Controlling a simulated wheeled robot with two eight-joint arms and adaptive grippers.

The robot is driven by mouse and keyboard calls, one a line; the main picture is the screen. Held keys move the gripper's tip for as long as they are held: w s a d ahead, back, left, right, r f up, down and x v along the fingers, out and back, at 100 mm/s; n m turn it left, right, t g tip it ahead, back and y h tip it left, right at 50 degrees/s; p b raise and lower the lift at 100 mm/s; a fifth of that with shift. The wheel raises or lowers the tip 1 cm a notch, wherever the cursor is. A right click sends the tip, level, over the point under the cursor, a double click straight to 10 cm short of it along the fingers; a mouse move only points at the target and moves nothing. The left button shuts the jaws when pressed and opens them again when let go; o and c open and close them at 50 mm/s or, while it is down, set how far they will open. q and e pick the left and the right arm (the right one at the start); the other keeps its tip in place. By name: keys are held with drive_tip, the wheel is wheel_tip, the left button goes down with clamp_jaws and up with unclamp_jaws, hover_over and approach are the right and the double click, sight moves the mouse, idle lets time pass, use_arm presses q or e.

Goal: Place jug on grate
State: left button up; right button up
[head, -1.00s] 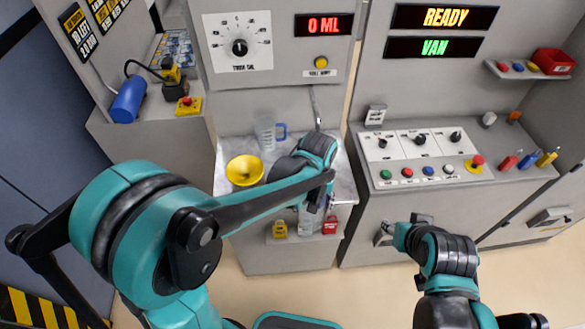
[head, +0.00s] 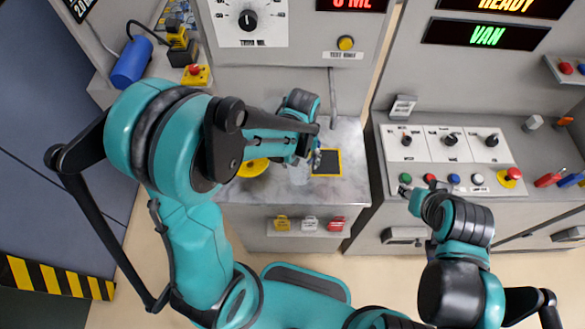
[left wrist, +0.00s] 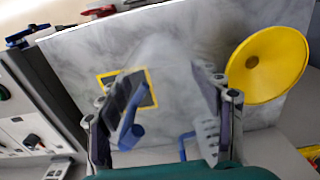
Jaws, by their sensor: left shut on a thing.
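The jug (head: 300,174) is clear and hard to make out under my left gripper (head: 302,150) in the head view. In the left wrist view, the left gripper (left wrist: 160,120) is shut on the jug, with blue handle parts (left wrist: 131,134) between the fingers. The yellow-edged dark grate (head: 328,162) lies on the marble counter, just right of the jug in the head view. It also shows in the left wrist view (left wrist: 149,76), partly behind a finger. Whether the jug touches the counter cannot be told. My right gripper (head: 406,190) is by the control panel; its fingers are unclear.
A yellow funnel (head: 253,169) is left of the jug, partly covered by my arm. The marble counter (head: 350,190) is clear at its front right. Yellow, white and red tags (head: 309,223) sit on a ledge below. The control panel (head: 445,145) stands to the right.

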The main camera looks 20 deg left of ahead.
use_arm(q)
drive_tip(key=a+f, duration=0.1)
drive_tip(key=a, duration=0.1)
drive_tip(key=shift+w+a+f, duration=0.1)
drive_tip(key=shift+a+f, duration=0.2)
drive_tip(key=shift+f, duration=0.05)
drive_tip(key=shift+f+b, duration=0.75)
drive_tip(key=shift+f, duration=1.2)
drive_tip(key=shift+f, duration=0.1)
drive_tip(key=o, duration=1.2)
